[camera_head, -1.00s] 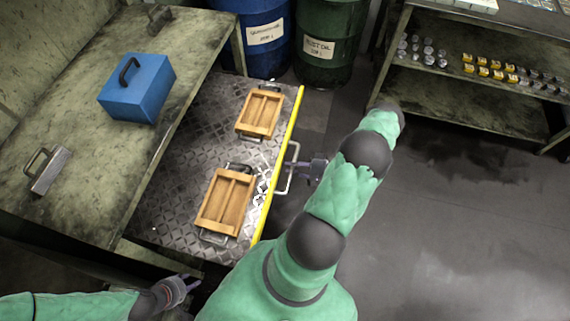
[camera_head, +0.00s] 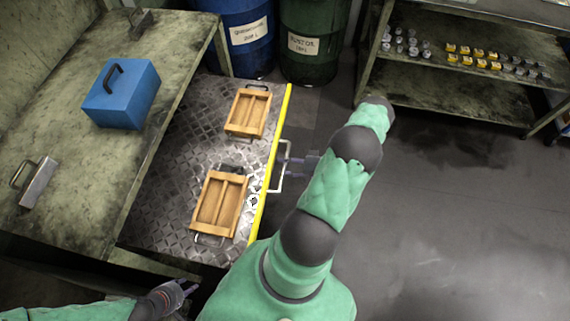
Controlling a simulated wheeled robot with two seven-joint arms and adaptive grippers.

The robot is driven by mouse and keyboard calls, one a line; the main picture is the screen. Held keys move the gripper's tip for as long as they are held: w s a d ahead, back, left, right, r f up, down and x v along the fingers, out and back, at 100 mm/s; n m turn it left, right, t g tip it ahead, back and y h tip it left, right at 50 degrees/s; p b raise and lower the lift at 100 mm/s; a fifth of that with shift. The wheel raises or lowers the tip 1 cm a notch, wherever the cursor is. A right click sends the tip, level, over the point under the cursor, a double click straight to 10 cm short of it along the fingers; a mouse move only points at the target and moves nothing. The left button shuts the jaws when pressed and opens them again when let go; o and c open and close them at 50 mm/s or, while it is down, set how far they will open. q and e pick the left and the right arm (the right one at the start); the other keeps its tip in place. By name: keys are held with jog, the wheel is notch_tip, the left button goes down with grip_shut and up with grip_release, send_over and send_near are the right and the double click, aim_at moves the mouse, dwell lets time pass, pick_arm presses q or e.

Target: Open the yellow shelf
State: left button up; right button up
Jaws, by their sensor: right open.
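The yellow shelf (camera_head: 170,185) is a dark diamond-plate surface with a yellow front edge (camera_head: 264,185). It sticks out to the right from under the bench on the left. A pale bar handle (camera_head: 283,166) is on the outer side of its yellow edge. My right gripper (camera_head: 291,163) is open at the handle, with its fingers around or beside the bar; I cannot tell which. My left gripper (camera_head: 190,287) is low in the picture, near the shelf's front corner and apart from it. Its finger opening is too small to read.
Two wooden trays (camera_head: 237,112) (camera_head: 229,206) lie on the shelf. A blue box (camera_head: 122,95) stands on the bench (camera_head: 75,150). Blue (camera_head: 243,60) and green (camera_head: 310,65) barrels stand behind the shelf. A rack (camera_head: 450,105) is at the back right. The floor at right is clear.

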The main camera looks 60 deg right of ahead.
jog(key=v, duration=1.1)
jog(key=shift+s, duration=0.15)
jog(key=shift+d, duration=0.15)
